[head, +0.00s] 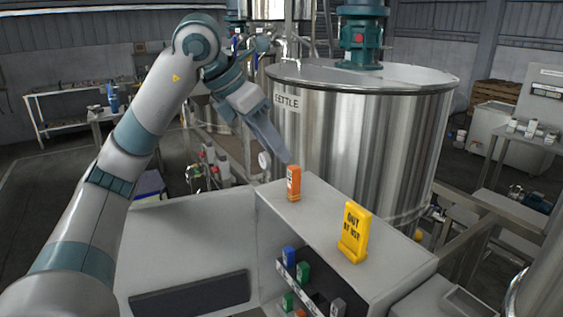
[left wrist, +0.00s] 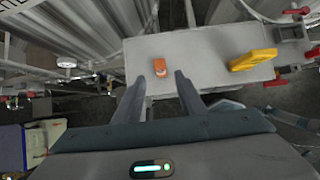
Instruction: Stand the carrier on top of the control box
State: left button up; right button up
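A small orange block with a white label (head: 294,183), which looks like the carrier, stands upright on the grey top of the control box (head: 325,222). It also shows in the left wrist view (left wrist: 160,67), seen from above, on the box top (left wrist: 200,55). My left gripper (head: 285,158) is above and just behind it in the head view. In the left wrist view its fingers (left wrist: 158,80) are open and apart, with the orange block beyond their tips and nothing held. My right gripper is not in view.
A yellow "OUT OF USE" sign (head: 354,233) stands on the same top, right of the orange block; it also shows in the left wrist view (left wrist: 253,60). Coloured pieces (head: 303,272) sit in the box's front recess. A large steel kettle (head: 350,140) stands close behind.

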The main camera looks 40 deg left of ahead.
pick_arm(q)
jog(key=shift+v, duration=1.9)
